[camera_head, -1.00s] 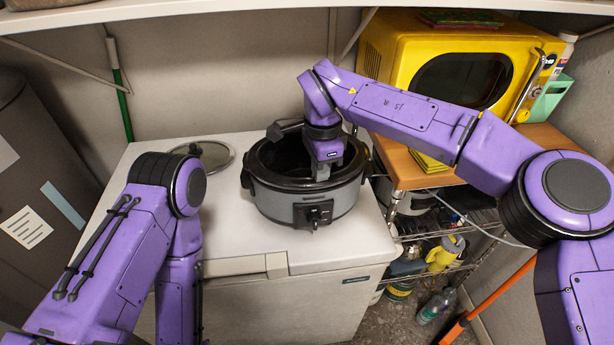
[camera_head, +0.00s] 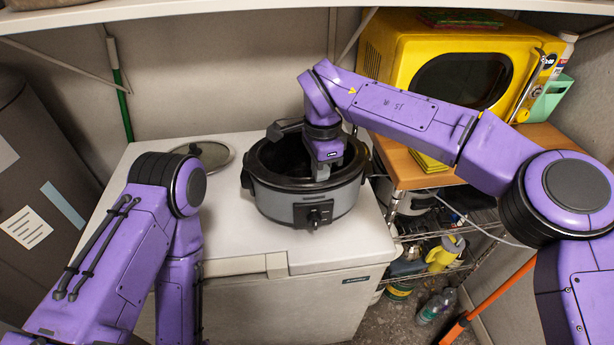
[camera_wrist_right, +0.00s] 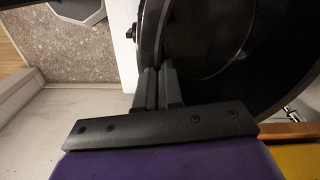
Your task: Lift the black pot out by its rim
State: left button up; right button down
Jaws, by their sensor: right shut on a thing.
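The black pot (camera_head: 285,181) sits inside the round grey slow cooker base (camera_head: 282,206), which stands on the white chest-like top. My right gripper (camera_head: 322,176) reaches down at the pot's right front side, its fingers at the rim. In the right wrist view the two fingers (camera_wrist_right: 157,85) are shut on the edge of the pot (camera_wrist_right: 205,45). The exact contact is partly hidden by the fingers. My left arm is folded at the lower left of the head view, and its gripper is not in view.
A glass lid (camera_head: 205,154) lies on the white top (camera_head: 163,225), left of the cooker. A yellow microwave (camera_head: 452,70) stands on a wooden-topped rack (camera_head: 402,168) to the right. A shelf (camera_head: 200,11) runs overhead. The white top is clear in front of the cooker.

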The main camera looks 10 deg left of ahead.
notch_tip(320, 180, up, 24)
jog(key=p, duration=1.1)
jog(key=shift+f, duration=0.2)
dwell(1.9)
jog(key=shift+w, duration=0.1)
